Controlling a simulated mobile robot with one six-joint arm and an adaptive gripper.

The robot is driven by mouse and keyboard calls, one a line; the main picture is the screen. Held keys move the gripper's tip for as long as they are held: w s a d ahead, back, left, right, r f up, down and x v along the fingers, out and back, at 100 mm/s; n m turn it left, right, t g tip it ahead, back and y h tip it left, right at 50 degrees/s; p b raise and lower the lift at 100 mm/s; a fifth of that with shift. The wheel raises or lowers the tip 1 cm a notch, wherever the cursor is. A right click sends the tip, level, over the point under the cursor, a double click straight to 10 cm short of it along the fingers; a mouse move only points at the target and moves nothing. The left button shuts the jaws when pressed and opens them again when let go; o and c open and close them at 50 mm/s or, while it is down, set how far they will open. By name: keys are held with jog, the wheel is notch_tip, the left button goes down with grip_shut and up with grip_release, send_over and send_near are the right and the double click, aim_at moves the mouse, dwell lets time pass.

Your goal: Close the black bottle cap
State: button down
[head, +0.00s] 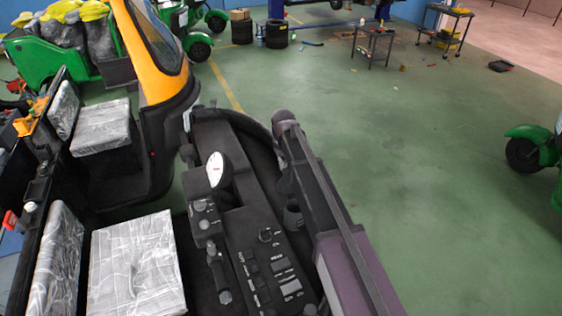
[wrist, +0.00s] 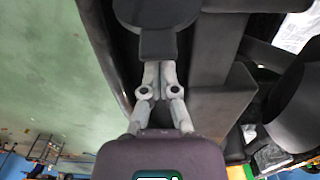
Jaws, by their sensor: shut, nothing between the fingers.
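My gripper (wrist: 158,68) shows in the wrist view with its two grey fingers drawn together and nothing between them. A dark rounded piece with a flat tab (wrist: 158,43) lies directly ahead of the fingertips. It may be the black bottle cap, but I cannot tell for sure. The fingertips are close to the tab; I cannot tell whether they touch it. In the head view my purple and dark arm reaches along the right side of the black console (head: 245,235), and I cannot make out the fingertips there. No bottle is clearly recognisable in either view.
The console carries switches and a lever with a white oval top (head: 215,170). Plastic-wrapped seats (head: 137,265) lie to the left, and an orange vehicle pillar (head: 155,75) rises behind. Green floor (head: 430,170) is open to the right; a green vehicle (head: 535,145) stands at the far right.

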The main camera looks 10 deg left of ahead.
jog(key=shift+s+d+r, duration=0.1)
jog(key=shift+s+d, duration=0.15)
jog(key=shift+s, duration=0.05)
dwell(0.4)
jog(key=shift+s+d+r+t, duration=0.1)
jog(key=shift+s+d+t, duration=0.1)
jog(key=shift+t, duration=0.1)
